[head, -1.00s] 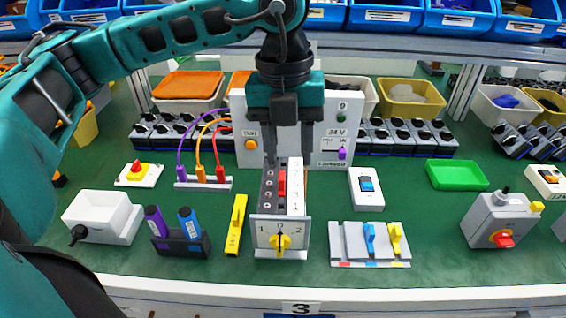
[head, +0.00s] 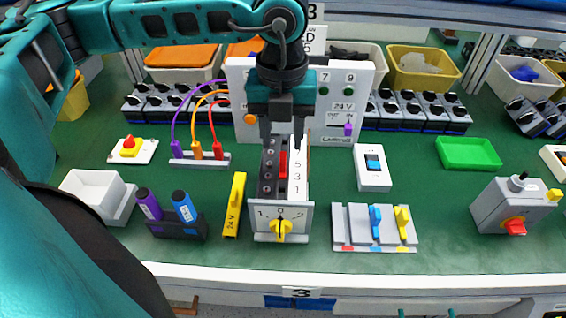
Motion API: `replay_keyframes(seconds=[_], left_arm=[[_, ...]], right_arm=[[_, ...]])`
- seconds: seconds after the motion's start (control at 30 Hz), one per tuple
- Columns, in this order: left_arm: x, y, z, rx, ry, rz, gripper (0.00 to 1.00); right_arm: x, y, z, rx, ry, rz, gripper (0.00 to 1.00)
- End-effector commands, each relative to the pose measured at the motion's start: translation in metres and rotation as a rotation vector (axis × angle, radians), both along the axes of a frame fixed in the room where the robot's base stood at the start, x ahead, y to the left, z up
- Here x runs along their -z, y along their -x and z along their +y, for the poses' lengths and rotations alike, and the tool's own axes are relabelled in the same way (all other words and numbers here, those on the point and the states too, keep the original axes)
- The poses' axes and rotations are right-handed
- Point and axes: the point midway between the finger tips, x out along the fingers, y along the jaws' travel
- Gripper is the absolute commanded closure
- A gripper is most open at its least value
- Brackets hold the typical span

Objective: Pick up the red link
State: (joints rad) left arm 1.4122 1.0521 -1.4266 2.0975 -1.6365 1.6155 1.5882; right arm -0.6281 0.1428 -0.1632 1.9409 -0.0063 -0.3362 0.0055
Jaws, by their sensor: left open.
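The red link (head: 283,164) stands upright among dark sockets on top of the small switch box (head: 265,222), which has a yellow rotary knob (head: 281,230) on its white front dial. My left gripper (head: 283,140) points down just above and behind the red link as seen in the head view. Its two dark fingers are apart, one on each side of the link's line, with nothing between them. I cannot tell whether the fingertips reach down to the link's top. My right gripper is out of view.
A white panel (head: 345,82) stands close behind the gripper. Left of the box are a yellow 24V piece (head: 234,205) and a marker holder (head: 182,228). Right are a grey block with blue and yellow levers (head: 348,226) and a white blue-switch unit (head: 373,180). Green table lies between.

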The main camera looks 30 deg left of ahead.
Motion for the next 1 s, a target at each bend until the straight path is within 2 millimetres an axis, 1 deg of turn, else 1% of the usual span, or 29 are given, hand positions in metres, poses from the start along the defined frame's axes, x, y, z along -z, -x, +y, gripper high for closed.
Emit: replay_keyframes(seconds=[0.23,0.33,0.43,0.63,1.0], left_arm=[[0.035,0.003,-0.003,0.000,-0.001,0.004,0.57],[0.046,0.002,-0.002,-0.001,-0.001,0.003,0.57],[0.050,0.002,-0.003,-0.001,0.001,0.001,0.57],[0.051,0.002,-0.003,-0.001,0.001,0.001,0.57],[0.050,0.002,-0.003,0.000,0.001,0.001,0.93]], right_arm=[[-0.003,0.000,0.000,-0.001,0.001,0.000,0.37],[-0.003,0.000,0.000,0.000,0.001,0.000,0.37],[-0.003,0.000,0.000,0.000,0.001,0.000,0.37],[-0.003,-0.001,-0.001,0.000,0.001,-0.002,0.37],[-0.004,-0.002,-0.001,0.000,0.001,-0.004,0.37]])
